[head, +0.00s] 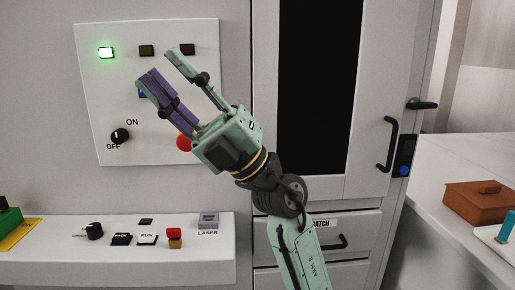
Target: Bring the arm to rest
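My gripper (160,67) is raised in front of the white control panel (105,85) in the head view. It points up and to the left. Its two fingers, one purple and one pale green, are spread apart with nothing between them, so it is open and empty. My arm rises from the bottom, right of centre, and bends at the wrist. The gripper partly hides a red button (183,143) and a blue item (141,93) on the panel. I cannot tell whether the fingers touch the panel.
The panel has a lit green lamp (106,53), two dark lamps and a black knob (120,136). A ledge (190,262) below holds several controls. A cabinet door (372,100) with a handle stands behind my arm. A counter at right bears a brown box (480,202).

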